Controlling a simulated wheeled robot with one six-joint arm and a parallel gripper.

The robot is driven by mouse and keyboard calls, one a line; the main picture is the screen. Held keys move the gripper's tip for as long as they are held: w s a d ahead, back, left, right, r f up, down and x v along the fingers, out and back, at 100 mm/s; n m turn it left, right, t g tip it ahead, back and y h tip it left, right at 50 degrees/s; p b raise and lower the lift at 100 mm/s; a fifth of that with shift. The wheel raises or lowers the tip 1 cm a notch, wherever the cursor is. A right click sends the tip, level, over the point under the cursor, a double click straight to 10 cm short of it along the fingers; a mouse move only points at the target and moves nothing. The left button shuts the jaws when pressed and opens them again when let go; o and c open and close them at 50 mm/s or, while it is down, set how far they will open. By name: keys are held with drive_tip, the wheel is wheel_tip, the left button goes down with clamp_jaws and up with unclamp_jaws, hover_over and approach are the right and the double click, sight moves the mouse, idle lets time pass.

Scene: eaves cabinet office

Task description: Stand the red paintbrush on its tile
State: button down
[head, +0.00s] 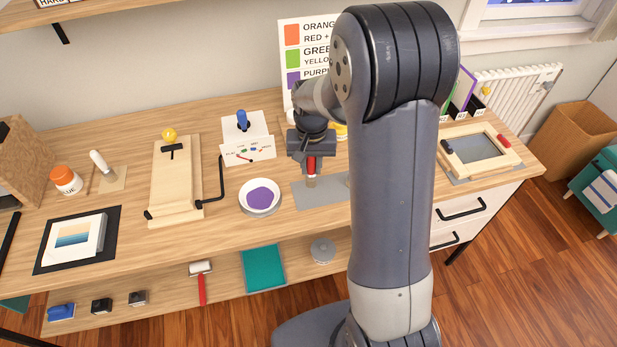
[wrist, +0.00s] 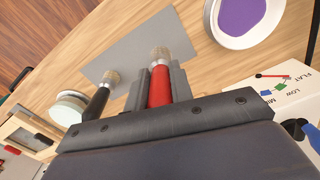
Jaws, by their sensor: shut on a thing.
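The red paintbrush (head: 311,167) is upright between the fingers of my gripper (head: 311,160), bristles down. The wrist view shows its red handle (wrist: 160,90) clamped between both fingers (wrist: 161,82), with tan bristles beyond them. A flat grey tile (head: 320,194) lies on the bench below; it also shows in the wrist view (wrist: 130,52). The bristles appear over the tile's back part; I cannot tell whether they touch it. A black-handled brush (wrist: 98,102) stands beside the red one, bristles towards the tile; my arm hides it in the head view.
A white bowl of purple paint (head: 260,197) stands left of the tile. A white box with a blue knob (head: 245,140) is behind the bowl. A pale round jar (wrist: 68,107) is near the black brush. A framed screen (head: 480,150) lies at right. The bench front is partly clear.

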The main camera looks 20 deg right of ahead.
sight(311, 174)
drive_tip(key=shift+f, duration=2)
drive_tip(key=shift+f, duration=0.15)
drive_tip(key=c, duration=1.2)
unclamp_jaws()
drive_tip(key=shift+c, duration=0.2)
wheel_tip(311, 174, up, 12)
drive_tip(key=shift+r, duration=0.15)
